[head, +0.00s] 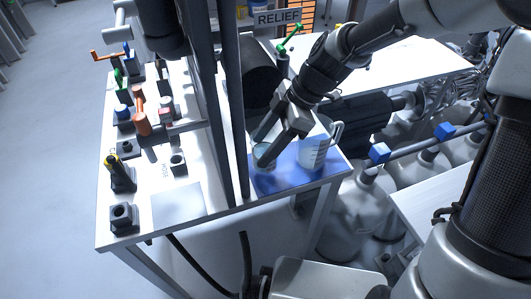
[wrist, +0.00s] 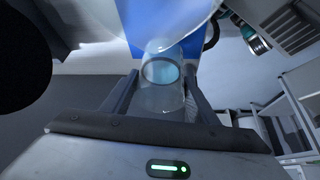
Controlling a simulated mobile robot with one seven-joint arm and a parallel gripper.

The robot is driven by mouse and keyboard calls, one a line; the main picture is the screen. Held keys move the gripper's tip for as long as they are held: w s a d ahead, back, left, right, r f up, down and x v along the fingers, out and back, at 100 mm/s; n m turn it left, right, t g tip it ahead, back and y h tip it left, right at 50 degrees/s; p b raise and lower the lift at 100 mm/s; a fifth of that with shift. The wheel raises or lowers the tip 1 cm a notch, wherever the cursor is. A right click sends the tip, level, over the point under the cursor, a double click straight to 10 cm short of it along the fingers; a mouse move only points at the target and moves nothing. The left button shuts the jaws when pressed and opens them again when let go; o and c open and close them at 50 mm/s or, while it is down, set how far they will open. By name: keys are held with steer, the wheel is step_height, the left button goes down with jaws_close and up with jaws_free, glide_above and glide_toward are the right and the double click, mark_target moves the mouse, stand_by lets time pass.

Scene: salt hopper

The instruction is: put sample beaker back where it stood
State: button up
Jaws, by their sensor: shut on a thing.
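The sample beaker (head: 263,156) is a small clear glass beaker with pale blue contents. It is at the left part of the blue mat (head: 285,182), near the front of the white bench. My gripper (head: 268,150) reaches down to it from the upper right and is shut on it. In the wrist view the beaker (wrist: 162,75) sits between the two fingers, its rim towards the blue surface. I cannot tell whether its base touches the mat.
A clear measuring jug (head: 314,152) stands on the mat just right of my gripper. Dark upright posts (head: 237,120) rise close on the left. Valve blocks with coloured handles (head: 120,175) fill the left bench. Large pale bottles (head: 350,215) stand below the right edge.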

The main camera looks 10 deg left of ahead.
steer(key=shift+s+f, duration=0.1)
steer(key=shift+f, duration=1.45)
steer(key=shift+f+b, duration=0.15)
steer(key=shift+b, duration=0.2)
steer(key=o, duration=1.2)
steer(key=shift+d, duration=0.1)
steer(key=shift+r, duration=0.25)
steer(key=p+v, duration=0.3)
steer(key=v, duration=0.9)
